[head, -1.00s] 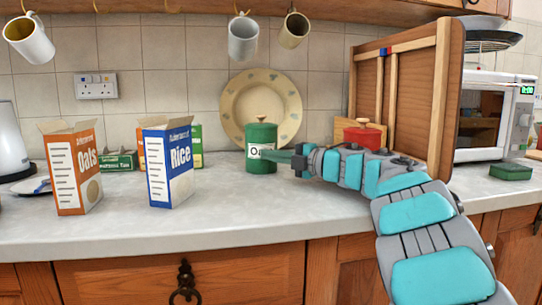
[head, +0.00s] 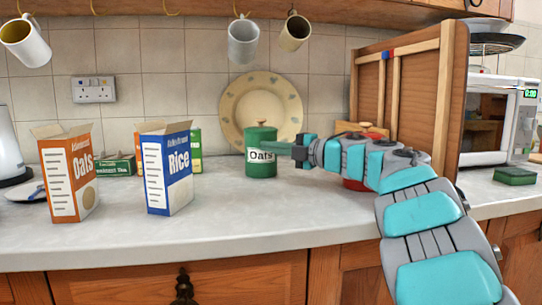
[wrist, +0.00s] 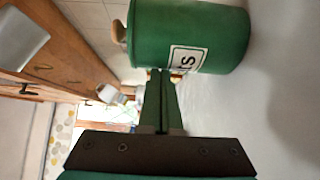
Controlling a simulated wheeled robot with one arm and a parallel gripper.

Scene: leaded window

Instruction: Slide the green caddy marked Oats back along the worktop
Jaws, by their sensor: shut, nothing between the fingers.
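The green caddy (head: 260,165) with the white Oats label stands upright on the worktop (head: 240,228), in front of the decorated plate. My gripper (head: 278,148) is shut and empty, pointing left, with its green fingertips at the caddy's right side near the label. In the wrist view the caddy (wrist: 195,30) appears on its side because of the camera's angle. The shut fingers (wrist: 160,78) reach up to its edge there; I cannot tell whether they touch it.
An orange Oats box (head: 70,172) and a blue Rice box (head: 167,170) stand to the left. A plate (head: 262,105) leans on the tiles behind the caddy. A red pot (head: 358,186) is partly hidden behind my arm, near a wooden rack (head: 425,90). Mugs hang above.

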